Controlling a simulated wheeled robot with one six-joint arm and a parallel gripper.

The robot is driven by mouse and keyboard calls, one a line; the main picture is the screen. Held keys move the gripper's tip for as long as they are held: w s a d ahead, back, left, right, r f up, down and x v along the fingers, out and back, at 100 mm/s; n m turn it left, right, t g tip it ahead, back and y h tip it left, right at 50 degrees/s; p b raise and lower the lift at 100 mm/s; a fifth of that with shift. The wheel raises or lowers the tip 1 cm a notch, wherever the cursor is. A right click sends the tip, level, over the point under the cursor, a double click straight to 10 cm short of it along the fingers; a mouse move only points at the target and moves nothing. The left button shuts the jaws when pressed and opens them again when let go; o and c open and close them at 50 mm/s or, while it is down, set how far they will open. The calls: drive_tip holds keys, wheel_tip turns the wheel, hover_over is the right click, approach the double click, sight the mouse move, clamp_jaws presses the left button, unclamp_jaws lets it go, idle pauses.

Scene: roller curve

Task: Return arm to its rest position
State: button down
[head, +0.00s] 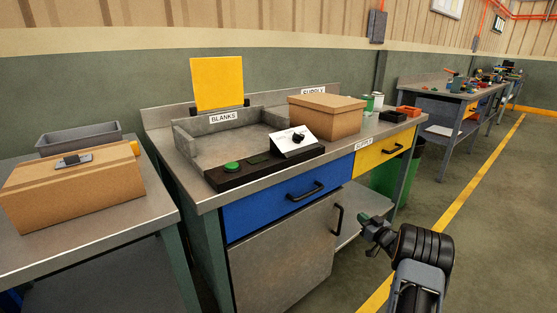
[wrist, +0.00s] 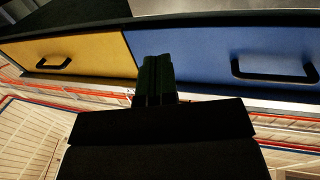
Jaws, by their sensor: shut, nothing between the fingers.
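My gripper (head: 368,221) is shut and empty at the lower right of the head view, in front of the workbench and below its top, apart from the drawers. In the wrist view my gripper (wrist: 155,62) is dark and its fingers are together. The yellow drawer (head: 383,152) and the blue drawer (head: 287,203) are both closed. In the wrist view the yellow drawer (wrist: 90,55) is left and the blue drawer (wrist: 210,58) is right, the picture looking upside down.
The workbench holds a grey blanks tray (head: 195,150), a cardboard box (head: 325,117) and a control panel with a green button (head: 232,166). A green bin (head: 388,178) stands beside the bench. The floor at right is clear.

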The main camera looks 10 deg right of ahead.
drive_tip(key=s+a+r+m+g+h+p, duration=0.1)
drive_tip(key=a+r+m+g+h+p, duration=0.3)
drive_tip(key=r, duration=0.9)
drive_tip(key=s+a+r+n+h+p, duration=0.1)
drive_tip(key=s+a+r+h+p, duration=0.15)
drive_tip(key=a+r+p, duration=0.85)
drive_tip(key=s+a+r+g+p, duration=0.3)
drive_tip(key=s+a+r, duration=0.1)
drive_tip(key=s, duration=0.5)
drive_tip(key=s+a+r+g+y+p, duration=0.1)
drive_tip(key=s+a+r+g+p, duration=0.2)
drive_tip(key=s, duration=0.7)
drive_tip(key=s+a+r+g+y+p, duration=0.1)
drive_tip(key=s+a+r+g+p, duration=0.2)
drive_tip(key=s+a+r, duration=0.3)
drive_tip(key=s+a+p, duration=0.1)
drive_tip(key=s+a, duration=0.1)
drive_tip(key=s, duration=0.2)
drive_tip(key=shift+r+n+g, duration=0.3)
drive_tip(key=shift+g, duration=0.1)
drive_tip(key=shift+y, duration=0.25)
